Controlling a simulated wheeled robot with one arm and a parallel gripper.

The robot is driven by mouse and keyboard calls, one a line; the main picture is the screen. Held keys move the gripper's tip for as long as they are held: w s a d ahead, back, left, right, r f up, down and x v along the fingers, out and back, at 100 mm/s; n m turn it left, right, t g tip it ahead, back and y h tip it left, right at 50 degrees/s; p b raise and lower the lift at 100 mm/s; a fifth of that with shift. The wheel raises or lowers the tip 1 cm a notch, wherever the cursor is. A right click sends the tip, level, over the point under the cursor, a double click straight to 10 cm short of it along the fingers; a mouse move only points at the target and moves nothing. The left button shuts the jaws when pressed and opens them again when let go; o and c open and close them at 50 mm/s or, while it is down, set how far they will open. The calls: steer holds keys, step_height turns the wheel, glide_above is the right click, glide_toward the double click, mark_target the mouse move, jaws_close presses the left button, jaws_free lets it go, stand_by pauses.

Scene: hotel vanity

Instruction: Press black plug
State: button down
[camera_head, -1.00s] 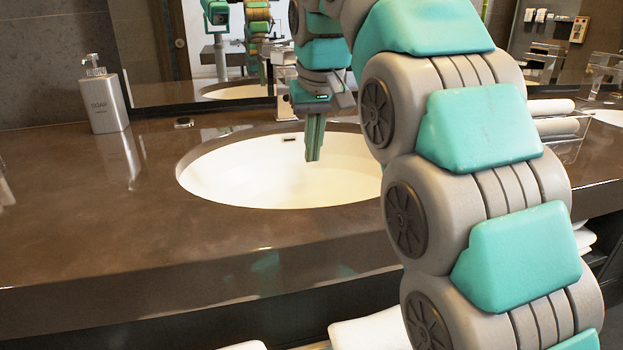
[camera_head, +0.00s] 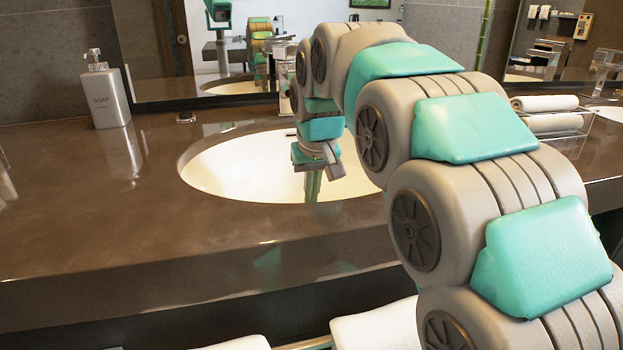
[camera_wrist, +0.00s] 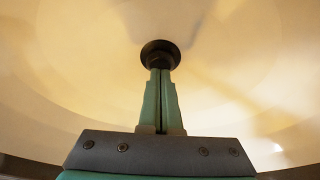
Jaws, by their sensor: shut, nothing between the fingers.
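The black plug (camera_wrist: 160,50) is a round dark disc at the bottom of the white sink basin (camera_head: 245,178). It shows in the wrist view just beyond my fingertips, which overlap its near edge in the picture. My gripper (camera_wrist: 160,75) is shut and empty, its two green fingers pressed together and pointing at the plug. I cannot tell whether the tips touch it. In the head view my gripper (camera_head: 312,190) points down into the basin. The plug cannot be made out there.
A metal soap dispenser (camera_head: 106,95) stands at the back left of the brown counter (camera_head: 90,205), with a small dark item (camera_head: 186,117) near the sink. Rolled towels (camera_head: 545,103) sit in a clear rack at the right. A mirror is behind.

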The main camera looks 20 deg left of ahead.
steer(key=shift+f, duration=0.5)
steer(key=shift+f, duration=0.1)
steer(key=shift+f+b, duration=0.45)
steer(key=shift+f, duration=0.5)
steer(key=shift+s+f, duration=0.1)
steer(key=shift+f, duration=0.3)
steer(key=shift+d+f, duration=0.1)
step_height(320, 180, up, 5)
steer(key=shift+r+p, duration=0.1)
steer(key=shift+p, duration=0.75)
steer(key=v, duration=1)
steer(key=shift+b, duration=0.4)
steer(key=shift+r, duration=0.1)
